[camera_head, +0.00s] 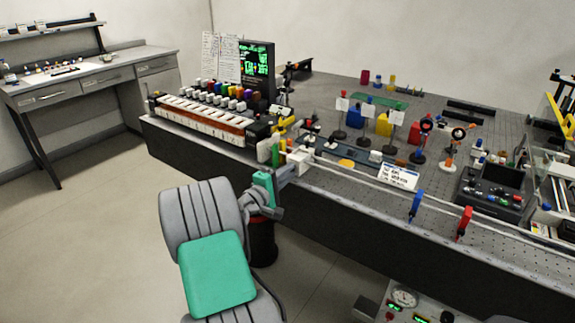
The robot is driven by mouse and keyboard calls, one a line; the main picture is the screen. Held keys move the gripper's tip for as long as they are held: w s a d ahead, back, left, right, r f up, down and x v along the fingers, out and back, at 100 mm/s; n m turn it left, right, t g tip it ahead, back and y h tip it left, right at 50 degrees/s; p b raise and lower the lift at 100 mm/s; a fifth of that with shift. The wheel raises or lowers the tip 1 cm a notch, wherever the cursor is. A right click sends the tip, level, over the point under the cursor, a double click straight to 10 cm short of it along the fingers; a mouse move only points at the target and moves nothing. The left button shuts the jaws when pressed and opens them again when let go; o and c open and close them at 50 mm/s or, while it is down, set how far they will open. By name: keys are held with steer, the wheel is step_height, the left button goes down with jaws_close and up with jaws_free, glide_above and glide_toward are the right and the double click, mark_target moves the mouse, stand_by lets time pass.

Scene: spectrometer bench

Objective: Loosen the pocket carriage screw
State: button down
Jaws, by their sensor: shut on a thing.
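My arm reaches from the bottom of the picture up to the front edge of the bench. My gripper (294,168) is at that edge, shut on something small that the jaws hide. It touches or lies right in front of a small white block (301,156), which looks like the pocket carriage at the left end of the long pale front rail (345,172). The screw itself does not show apart from the jaws; the grip is at the place where it would sit. I cannot tell how far it is turned.
The bench top (330,90) holds several optics on posts and a white sample rack (205,115) left of my gripper. A blue clip (416,205) and a red clip (464,222) stand along the front edge to the right. The floor (90,240) at left is clear.

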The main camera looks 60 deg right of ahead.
steer(key=shift+n+p, duration=2.2)
steer(key=shift+n, duration=0.5)
steer(key=c, duration=1.4)
jaws_free()
steer(key=a, duration=0.2)
steer(key=w+a, duration=0.1)
steer(key=a, duration=0.4)
steer(key=shift+w+a+b, duration=0.15)
steer(key=shift+a+b, duration=0.2)
steer(key=shift+b, duration=0.05)
